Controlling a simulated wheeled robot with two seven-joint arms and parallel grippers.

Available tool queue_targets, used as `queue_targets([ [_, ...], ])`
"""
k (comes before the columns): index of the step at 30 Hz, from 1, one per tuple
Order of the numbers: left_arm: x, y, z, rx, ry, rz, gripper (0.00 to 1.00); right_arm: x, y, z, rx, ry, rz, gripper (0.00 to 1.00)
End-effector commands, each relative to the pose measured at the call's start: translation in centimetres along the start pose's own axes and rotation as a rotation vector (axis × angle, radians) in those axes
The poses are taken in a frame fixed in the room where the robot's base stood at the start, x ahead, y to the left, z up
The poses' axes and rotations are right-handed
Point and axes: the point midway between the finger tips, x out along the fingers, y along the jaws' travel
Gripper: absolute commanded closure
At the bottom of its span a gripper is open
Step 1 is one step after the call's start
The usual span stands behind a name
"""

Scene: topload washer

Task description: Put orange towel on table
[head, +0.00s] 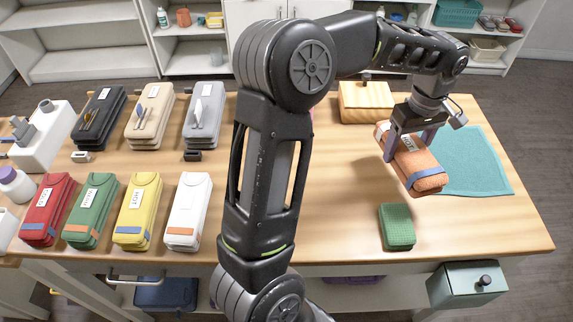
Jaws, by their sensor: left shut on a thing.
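The folded orange towel (426,173), with a blue-grey band and a white label, is at the right of the wooden table (330,210). My left gripper (409,146) is shut on it from above, with its fingers on either side near the label. The towel is tilted and overlaps the left edge of a flat teal cloth (468,165) in the picture. I cannot tell whether its underside touches the table or the cloth. My right gripper is not in view.
A green sponge-like block (397,227) lies in front of the orange towel. A wooden box (366,103) stands behind it. Folded towels in several colours, such as the white one (188,212), fill the left half. My arm hides part of the middle.

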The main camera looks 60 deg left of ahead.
Motion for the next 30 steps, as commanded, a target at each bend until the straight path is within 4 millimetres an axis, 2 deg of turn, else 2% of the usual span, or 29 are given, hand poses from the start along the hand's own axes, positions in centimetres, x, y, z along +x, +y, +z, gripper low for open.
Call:
queue_targets([
  [1,0.5,-0.8,-1.1,-0.174,0.004,0.005,0.74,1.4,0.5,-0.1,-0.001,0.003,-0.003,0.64],
  [6,-0.2,-3.5,-4.2,-0.774,0.001,0.004,0.74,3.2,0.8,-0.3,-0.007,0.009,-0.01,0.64],
  [9,-0.6,-4.8,-5.4,-1.034,-0.001,0.004,0.74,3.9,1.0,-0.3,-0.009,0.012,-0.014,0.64],
  [12,-0.9,-5.7,-6.2,-1.205,0.0,0.002,0.74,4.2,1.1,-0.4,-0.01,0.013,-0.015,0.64],
  [17,-1.2,-6.2,-6.6,-1.314,0.0,0.0,0.74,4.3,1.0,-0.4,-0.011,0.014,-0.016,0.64],
  [30,-1.2,-6.2,-6.6,-1.315,0.001,-0.001,0.74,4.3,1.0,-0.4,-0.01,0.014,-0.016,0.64],
])
